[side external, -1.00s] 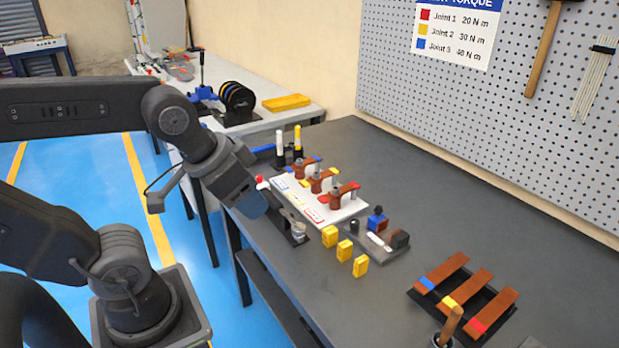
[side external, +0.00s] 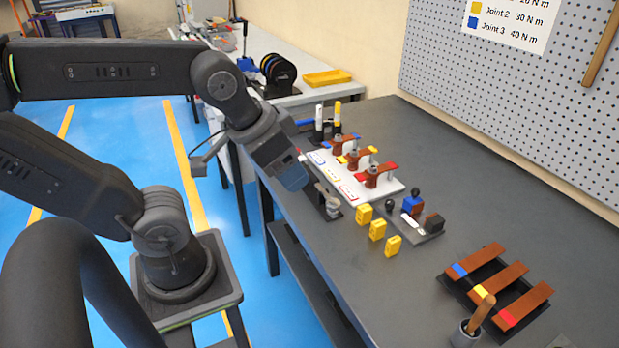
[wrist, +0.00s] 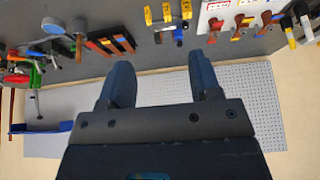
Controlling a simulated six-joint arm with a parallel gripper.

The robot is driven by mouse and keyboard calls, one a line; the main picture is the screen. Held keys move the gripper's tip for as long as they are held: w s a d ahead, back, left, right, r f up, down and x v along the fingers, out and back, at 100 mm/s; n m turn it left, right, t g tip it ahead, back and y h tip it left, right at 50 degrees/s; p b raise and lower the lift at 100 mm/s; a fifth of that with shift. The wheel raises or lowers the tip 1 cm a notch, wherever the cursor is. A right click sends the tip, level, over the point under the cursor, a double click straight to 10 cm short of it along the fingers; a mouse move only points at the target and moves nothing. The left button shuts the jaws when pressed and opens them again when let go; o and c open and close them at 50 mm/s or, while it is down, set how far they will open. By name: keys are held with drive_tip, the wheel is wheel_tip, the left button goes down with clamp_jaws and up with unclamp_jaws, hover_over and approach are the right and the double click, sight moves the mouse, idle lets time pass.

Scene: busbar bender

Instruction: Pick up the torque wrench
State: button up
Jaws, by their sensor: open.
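A silver round head (side external: 332,207) shows on a dark narrow holder (side external: 318,197) at the bench's near edge, in the side external view. It looks like the torque wrench's head, but I cannot be sure. My gripper (side external: 293,178) is by the holder's far-left end and hides part of it. Whether it touches anything there cannot be told. In the wrist view my gripper (wrist: 160,82) is open, its two dark fingers apart with nothing between them. The wrench cannot be made out in the wrist view.
A white board (side external: 392,190) with several copper-brown joints lies beside the holder. Yellow blocks (side external: 377,229), a grey fixture (side external: 428,228) and copper bars (side external: 500,268) are farther right. Two markers (side external: 319,122) stand behind. The bench (side external: 470,165) is clear toward the pegboard (side external: 520,100).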

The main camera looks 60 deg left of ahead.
drive_tip(key=m+g+y, duration=0.4)
drive_tip(key=m+g, duration=0.2)
drive_tip(key=m, duration=1.2)
hover_over(308, 171)
drive_tip(key=d, duration=0.5)
wheel_tip(308, 171, down, 10)
drive_tip(key=x, duration=0.8)
drive_tip(key=shift+w+a, duration=0.1)
drive_tip(key=shift+a, duration=0.25)
drive_tip(key=shift+y, duration=0.3)
drive_tip(key=shift+x, duration=3)
drive_tip(key=shift+w+d+f, duration=0.15)
drive_tip(key=shift+f, duration=0.2)
drive_tip(key=shift+c, duration=0.4)
clamp_jaws()
